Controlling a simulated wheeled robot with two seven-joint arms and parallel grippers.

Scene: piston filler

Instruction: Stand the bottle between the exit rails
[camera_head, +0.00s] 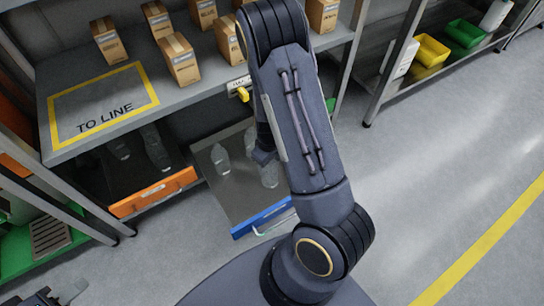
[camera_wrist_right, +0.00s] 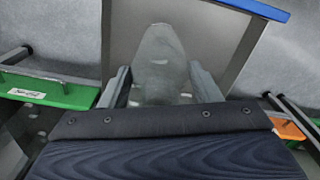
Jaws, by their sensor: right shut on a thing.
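A clear, greyish bottle (camera_wrist_right: 160,55) is between the two fingers of my right gripper (camera_wrist_right: 160,88) in the wrist view, and the gripper is shut on it. In the head view my right arm hides most of that gripper, which is over the open blue-fronted drawer (camera_head: 232,200). Clear bottles (camera_head: 220,158) show in that drawer; I cannot tell which one is held. My left gripper (camera_head: 45,299) is partly in view at the bottom left corner, away from the bottles; its jaw state is unclear. I cannot make out the exit rails in either view.
An orange-fronted drawer (camera_head: 153,192) with bottles is left of the blue one. Above is a shelf with several cardboard boxes (camera_head: 180,58) and a bare yellow-framed "TO LINE" area (camera_head: 103,105). Yellow (camera_head: 431,51) and green bins stand at right. The right-hand floor is clear.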

